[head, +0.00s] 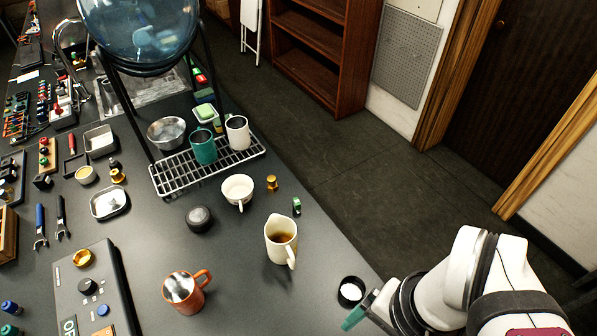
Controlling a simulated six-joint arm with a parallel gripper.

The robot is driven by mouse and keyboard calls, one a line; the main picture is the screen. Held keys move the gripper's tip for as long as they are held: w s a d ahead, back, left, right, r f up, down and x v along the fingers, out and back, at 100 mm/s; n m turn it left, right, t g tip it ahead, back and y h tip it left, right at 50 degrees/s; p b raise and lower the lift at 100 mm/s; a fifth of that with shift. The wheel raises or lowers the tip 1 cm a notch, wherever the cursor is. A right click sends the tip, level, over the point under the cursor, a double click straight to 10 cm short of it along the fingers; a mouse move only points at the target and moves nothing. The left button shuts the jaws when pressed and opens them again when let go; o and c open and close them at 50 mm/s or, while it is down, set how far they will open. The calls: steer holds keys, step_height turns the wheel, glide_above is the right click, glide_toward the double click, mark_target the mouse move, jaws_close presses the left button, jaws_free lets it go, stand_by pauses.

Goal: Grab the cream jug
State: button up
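The cream jug (279,243) stands upright on the dark counter near its right edge, with brown liquid inside and its handle toward the lower right. My gripper (356,312) is at the lower right, apart from the jug and to the right of and below it. A green fingertip shows; I cannot tell whether the fingers are open or shut. No held object can be made out.
An orange mug (184,291) stands left of and below the jug. A white cup (237,190) and a dark round lid (199,218) are above it. A small dark round container (351,291) lies beside my gripper. A wire rack (172,178) holds two mugs. The counter immediately around the jug is clear.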

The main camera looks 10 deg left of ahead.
steer(key=w+a+m+h, duration=0.1)
steer(key=w+a, duration=0.4)
steer(key=w, duration=0.4)
steer(key=m, duration=0.2)
glide_above(289, 260)
steer(key=s+d, duration=0.1)
step_height(289, 260, down, 3)
steer(key=shift+h, duration=0.4)
steer(key=f, duration=1.6)
steer(key=shift+a+f, duration=0.25)
steer(key=shift+a, duration=0.05)
jaws_close()
